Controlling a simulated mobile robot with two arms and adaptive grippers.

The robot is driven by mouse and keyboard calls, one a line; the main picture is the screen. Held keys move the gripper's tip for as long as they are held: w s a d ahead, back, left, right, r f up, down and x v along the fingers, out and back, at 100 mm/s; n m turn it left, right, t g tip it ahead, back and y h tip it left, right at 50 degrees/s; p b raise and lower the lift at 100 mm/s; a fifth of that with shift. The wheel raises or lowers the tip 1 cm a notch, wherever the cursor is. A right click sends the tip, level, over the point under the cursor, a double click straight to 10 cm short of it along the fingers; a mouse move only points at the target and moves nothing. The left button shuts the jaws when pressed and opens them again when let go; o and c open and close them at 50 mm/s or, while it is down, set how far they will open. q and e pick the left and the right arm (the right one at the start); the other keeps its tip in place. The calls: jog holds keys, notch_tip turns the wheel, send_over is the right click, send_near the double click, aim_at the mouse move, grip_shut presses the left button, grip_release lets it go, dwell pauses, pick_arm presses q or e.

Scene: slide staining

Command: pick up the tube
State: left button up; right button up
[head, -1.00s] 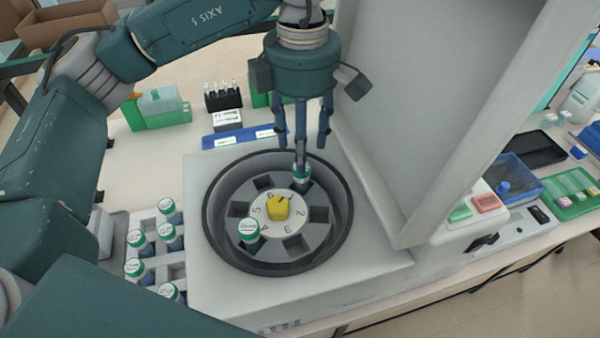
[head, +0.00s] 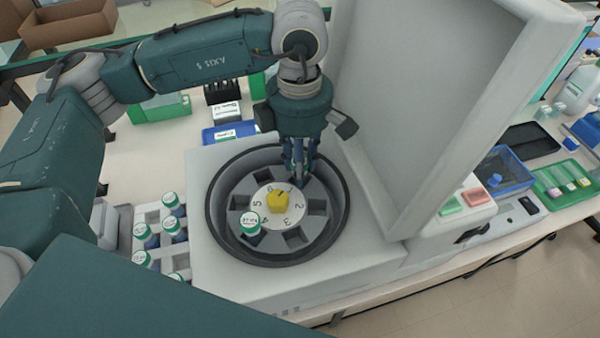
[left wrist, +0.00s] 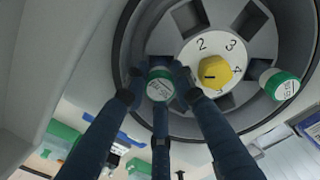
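My left gripper (head: 299,178) points down into the centrifuge rotor (head: 277,228), its three fingers drawn in around a green-capped tube at the far right side. In the left wrist view the fingertips close around that tube's green cap (left wrist: 160,87), which sits low in the rotor. In the head view the fingers and palm hide this tube. A second green-capped tube (head: 250,224) stands in a slot at the rotor's near left, clear of the gripper; it also shows in the left wrist view (left wrist: 281,85). My right gripper is not in view.
The raised centrifuge lid (head: 430,110) stands close to the right of my gripper. The bowl rim (head: 213,240) surrounds the rotor, with a yellow knob (head: 277,202) at its centre. A white rack (head: 150,218) with several capped tubes stands at left. A blue tray (head: 505,172) lies at right.

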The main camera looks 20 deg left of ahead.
pick_arm(q)
grip_shut()
jog(key=shift+r, duration=0.1)
